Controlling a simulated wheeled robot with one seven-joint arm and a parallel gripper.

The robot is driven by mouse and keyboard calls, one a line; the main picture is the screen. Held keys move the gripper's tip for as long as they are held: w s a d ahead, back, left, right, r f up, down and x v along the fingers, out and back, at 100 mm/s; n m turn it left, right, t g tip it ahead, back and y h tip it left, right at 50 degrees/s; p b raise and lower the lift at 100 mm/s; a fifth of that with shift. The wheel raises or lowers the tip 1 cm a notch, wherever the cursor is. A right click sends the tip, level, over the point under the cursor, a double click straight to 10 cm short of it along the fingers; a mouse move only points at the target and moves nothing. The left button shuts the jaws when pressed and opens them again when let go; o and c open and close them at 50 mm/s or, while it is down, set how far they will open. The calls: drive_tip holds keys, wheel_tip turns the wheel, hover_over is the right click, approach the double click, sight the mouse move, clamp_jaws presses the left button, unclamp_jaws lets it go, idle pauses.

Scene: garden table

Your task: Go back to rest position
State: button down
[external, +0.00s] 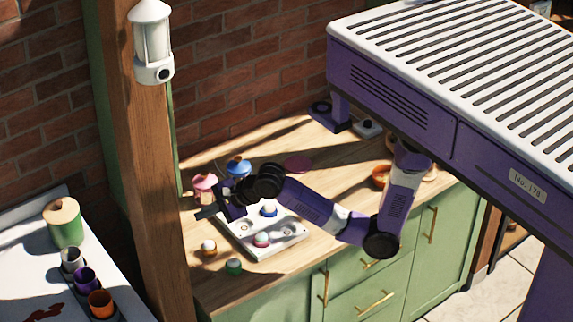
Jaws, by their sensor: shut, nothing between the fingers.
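My gripper (208,212) is at the end of my purple and white arm, which reaches in from the right over the wooden counter (310,235). The gripper is shut and holds nothing. It is over the left edge of a white tray (287,243). A blue and white item (269,209) and a pink and white ball-like item (261,239) are on the tray. The fingertips are small and dark here, and part of the tray is hidden behind the arm.
A pink lidded jar (205,184) and a blue lidded jar (238,168) stand behind the gripper. Small cups (208,248) and (233,266) sit at the counter's front left. An orange bowl (380,177) is near my arm. A wooden post (150,150) rises at left.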

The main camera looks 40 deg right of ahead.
wheel_tip(320, 180, up, 5)
drive_tip(key=n+t+y, duration=0.2)
drive_tip(key=n, duration=0.3)
drive_tip(key=s+d+n+t+b, duration=0.1)
drive_tip(key=s+d+n+t, duration=0.15)
drive_tip(key=d+n, duration=0.5)
drive_tip(key=s+d+n+t, duration=0.1)
drive_tip(key=d+n+t, duration=0.25)
drive_tip(key=d, duration=0.65)
drive_tip(key=s+d+f+h+b, duration=0.1)
drive_tip(key=s+d+h, duration=0.3)
drive_tip(key=s+d, duration=0.6)
drive_tip(key=s+d+f+g+h+b, duration=0.1)
drive_tip(key=s+d+f+h, duration=0.1)
drive_tip(key=s+d+h, duration=0.3)
drive_tip(key=s+d, duration=0.4)
drive_tip(key=s, duration=0.2)
drive_tip(key=shift+d+f, duration=0.35)
drive_tip(key=shift+d, duration=0.05)
